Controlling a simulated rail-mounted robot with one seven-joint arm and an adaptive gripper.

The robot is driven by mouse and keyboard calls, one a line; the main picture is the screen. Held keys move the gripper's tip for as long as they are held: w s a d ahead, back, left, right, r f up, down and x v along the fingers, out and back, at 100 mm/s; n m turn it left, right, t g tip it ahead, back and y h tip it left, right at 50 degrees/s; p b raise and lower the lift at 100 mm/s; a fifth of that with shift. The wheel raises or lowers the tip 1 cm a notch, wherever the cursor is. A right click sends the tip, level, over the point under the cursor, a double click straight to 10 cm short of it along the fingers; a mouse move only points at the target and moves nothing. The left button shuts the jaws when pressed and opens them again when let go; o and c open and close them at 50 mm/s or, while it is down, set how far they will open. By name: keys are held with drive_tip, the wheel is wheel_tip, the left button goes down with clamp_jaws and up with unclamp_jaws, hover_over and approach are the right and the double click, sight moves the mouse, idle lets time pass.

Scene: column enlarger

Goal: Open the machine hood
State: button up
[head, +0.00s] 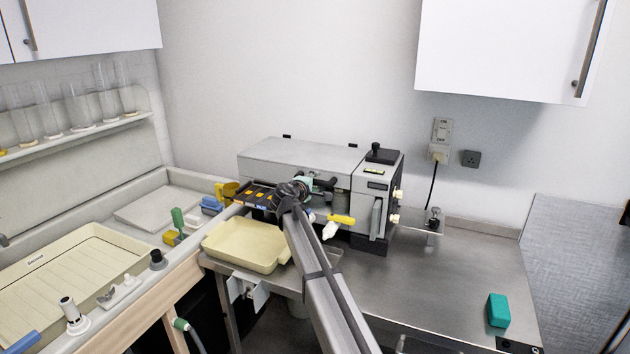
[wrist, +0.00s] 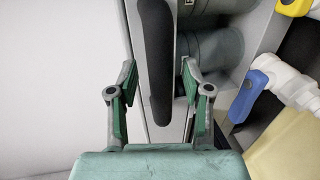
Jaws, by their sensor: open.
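The machine (head: 300,153) is a long grey box on the steel bench against the wall, and its hood looks shut, with a flat top. A dark handle bar (wrist: 157,55) runs lengthwise in the wrist view. My gripper (head: 316,187) is at the machine's front, below the hood's front edge. In the wrist view its green-padded fingers (wrist: 160,82) are open, one on each side of the bar, with a gap visible on the left. I cannot tell whether the right finger touches it. My arm and gripper hide part of the machine's front in the head view.
A cream tray (head: 245,246) lies left of my arm. A white fitting with a yellow lever (head: 341,219) and a blue-levered one (wrist: 250,92) are close by. A green block (head: 497,310) sits at the bench's right. Bare steel (head: 430,275) is free there.

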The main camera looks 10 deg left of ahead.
drive_tip(key=shift+w+d+f, duration=0.1)
drive_tip(key=shift+w, duration=0.3)
clamp_jaws()
